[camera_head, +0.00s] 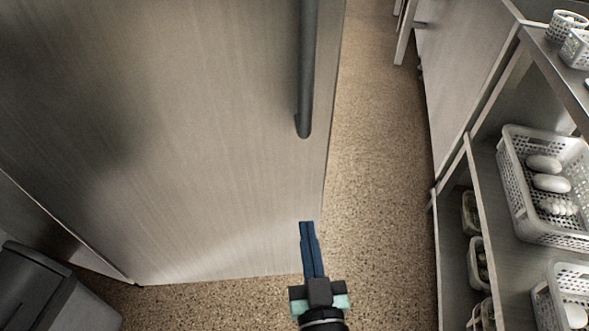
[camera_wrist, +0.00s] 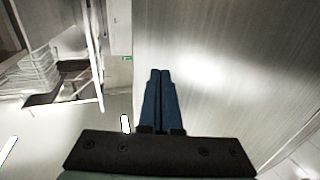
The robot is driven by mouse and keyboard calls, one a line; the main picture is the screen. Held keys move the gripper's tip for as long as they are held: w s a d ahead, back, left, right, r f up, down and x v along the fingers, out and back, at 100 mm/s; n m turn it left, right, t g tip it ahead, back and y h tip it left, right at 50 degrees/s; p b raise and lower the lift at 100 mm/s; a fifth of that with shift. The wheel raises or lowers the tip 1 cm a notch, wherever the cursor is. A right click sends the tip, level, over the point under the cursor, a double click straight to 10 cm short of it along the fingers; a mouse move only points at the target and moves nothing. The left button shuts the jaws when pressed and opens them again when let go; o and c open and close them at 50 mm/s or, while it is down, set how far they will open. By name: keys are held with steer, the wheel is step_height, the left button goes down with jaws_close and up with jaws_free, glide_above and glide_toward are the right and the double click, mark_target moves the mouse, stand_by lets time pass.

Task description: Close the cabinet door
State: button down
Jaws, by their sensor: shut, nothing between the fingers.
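The cabinet door (camera_head: 190,130) is a large grey brushed panel filling the left of the head view, with a dark vertical handle (camera_head: 307,80) near its right edge. It stands out over the speckled floor, and its lower edge shows. In the wrist view the door panel (camera_wrist: 225,50) fills the right half. My gripper (camera_head: 307,226) has blue fingers held together with nothing between them. Its fingertips appear over the lower right part of the door, below the handle. The fingers also show in the wrist view (camera_wrist: 160,75). I cannot tell whether they touch the door.
A metal shelf (camera_head: 480,160) on the right holds perforated white baskets (camera_head: 515,175) with pale items. A dark bin (camera_head: 45,290) is at the lower left. Speckled floor (camera_head: 385,150) lies clear between door and shelf.

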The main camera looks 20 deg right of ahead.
mark_target(297, 165)
steer(key=p+x, duration=0.1)
steer(key=x, duration=1.1)
steer(key=shift+w, duration=0.35)
steer(key=shift+d, duration=0.1)
